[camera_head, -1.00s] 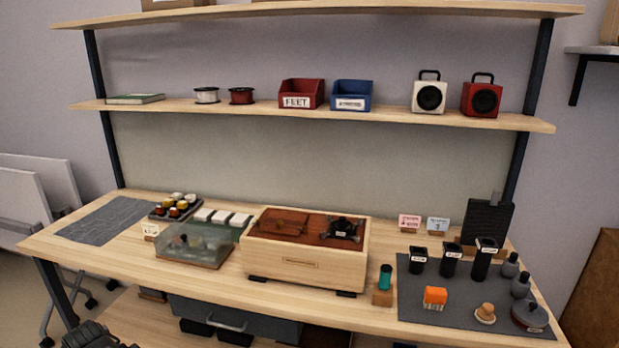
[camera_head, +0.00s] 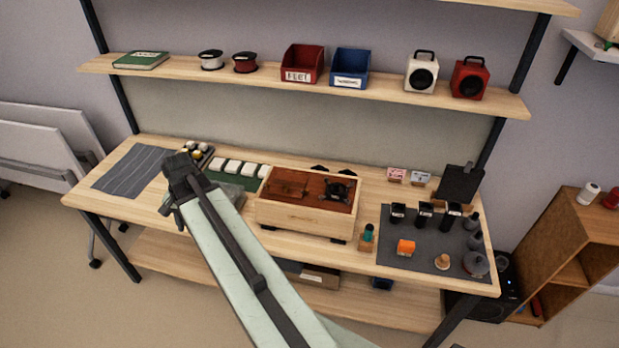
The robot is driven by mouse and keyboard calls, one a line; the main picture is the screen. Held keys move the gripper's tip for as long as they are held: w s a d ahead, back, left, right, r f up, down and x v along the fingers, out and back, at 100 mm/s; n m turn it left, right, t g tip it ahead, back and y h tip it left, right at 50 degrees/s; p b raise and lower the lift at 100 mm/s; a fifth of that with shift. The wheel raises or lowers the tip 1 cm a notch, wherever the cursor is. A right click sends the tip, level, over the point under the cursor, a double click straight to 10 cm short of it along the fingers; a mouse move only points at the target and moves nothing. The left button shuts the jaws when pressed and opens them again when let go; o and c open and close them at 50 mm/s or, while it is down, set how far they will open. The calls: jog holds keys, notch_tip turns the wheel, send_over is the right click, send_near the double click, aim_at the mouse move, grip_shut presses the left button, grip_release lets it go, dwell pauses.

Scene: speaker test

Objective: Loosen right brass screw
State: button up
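A pale wooden box (camera_head: 300,217) with a reddish-brown top panel (camera_head: 318,189) sits on the middle of the workbench. A dark metal mechanism (camera_head: 338,190) is on the right of the panel, and a small brownish fitting (camera_head: 290,187) is on its left. I cannot make out any brass screw at this size. My gripper (camera_head: 178,187) is at the end of my raised pale green arm, left of the box in the picture and apart from it. Its fingers are dark and small, so I cannot tell whether they are open. My arm hides part of the bench left of the box.
A teal-handled tool (camera_head: 368,233) stands in a wooden block right of the box. A dark mat (camera_head: 425,257) holds black cups, an orange item (camera_head: 406,247) and grey weights. White blocks (camera_head: 235,168) lie left of the box. A shelf (camera_head: 300,85) runs above.

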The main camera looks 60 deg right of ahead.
jog(key=s+d+m+t, duration=0.1)
jog(key=s+d+m, duration=0.2)
jog(key=d+m, duration=0.5)
jog(key=s+d+m, duration=0.4)
jog(key=d, duration=0.8)
jog(key=m+t+h, duration=0.1)
jog(key=m+t, duration=0.1)
jog(key=m, duration=1)
send_near(307, 190)
jog(key=b+x, duration=0.7)
jog(key=x, duration=0.1)
jog(key=shift+b, duration=0.3)
jog(key=shift+a+r, duration=0.1)
jog(key=shift+r, duration=0.1)
jog(key=shift+c, duration=0.4)
grip_shut()
jog(key=shift+w+d, duration=0.1)
jog(key=shift+d, duration=0.15)
jog(key=shift+a, duration=0.2)
